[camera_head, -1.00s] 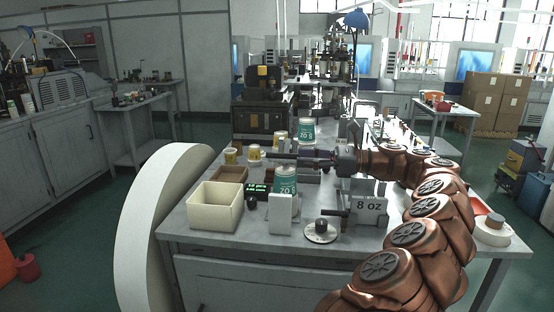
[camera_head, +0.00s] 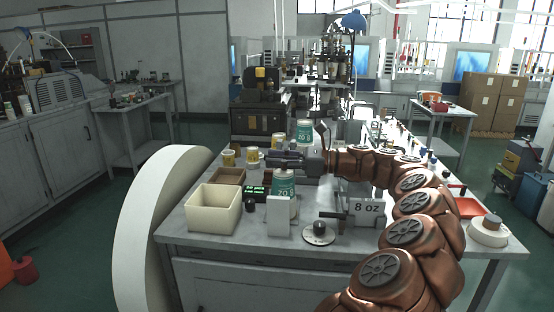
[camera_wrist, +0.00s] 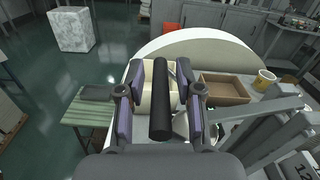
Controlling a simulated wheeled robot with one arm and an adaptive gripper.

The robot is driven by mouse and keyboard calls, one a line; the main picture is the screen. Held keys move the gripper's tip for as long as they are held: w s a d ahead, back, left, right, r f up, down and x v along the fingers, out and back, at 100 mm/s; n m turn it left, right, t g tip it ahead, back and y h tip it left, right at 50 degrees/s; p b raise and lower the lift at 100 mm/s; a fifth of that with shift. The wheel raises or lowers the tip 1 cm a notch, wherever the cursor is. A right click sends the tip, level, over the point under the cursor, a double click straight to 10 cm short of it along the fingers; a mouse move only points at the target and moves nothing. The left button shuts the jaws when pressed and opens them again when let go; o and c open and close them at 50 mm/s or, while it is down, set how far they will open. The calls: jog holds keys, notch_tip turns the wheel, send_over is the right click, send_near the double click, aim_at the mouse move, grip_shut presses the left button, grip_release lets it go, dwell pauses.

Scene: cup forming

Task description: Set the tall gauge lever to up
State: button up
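A black rod-like handle, which I take to be the tall gauge lever (camera_wrist: 160,100), runs lengthwise between my gripper's fingers in the wrist view. A dark rod, likely the same lever, stands steeply, leaning left, beside my wrist in the head view (camera_head: 322,133). My gripper (camera_head: 277,160) points left above the bench. In the wrist view my gripper (camera_wrist: 161,82) has its fingers apart, with a gap showing on both sides of the rod. The lever's base and pivot are hidden.
A cream bin (camera_head: 214,211), a brown tray (camera_head: 229,176) and green-labelled cups (camera_head: 284,184) are on the bench (camera_head: 185,238). Yellowish cups (camera_head: 228,158) stand at the back left.

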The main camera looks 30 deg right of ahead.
grip_shut()
jog(key=shift+r, duration=0.1)
dwell(0.4)
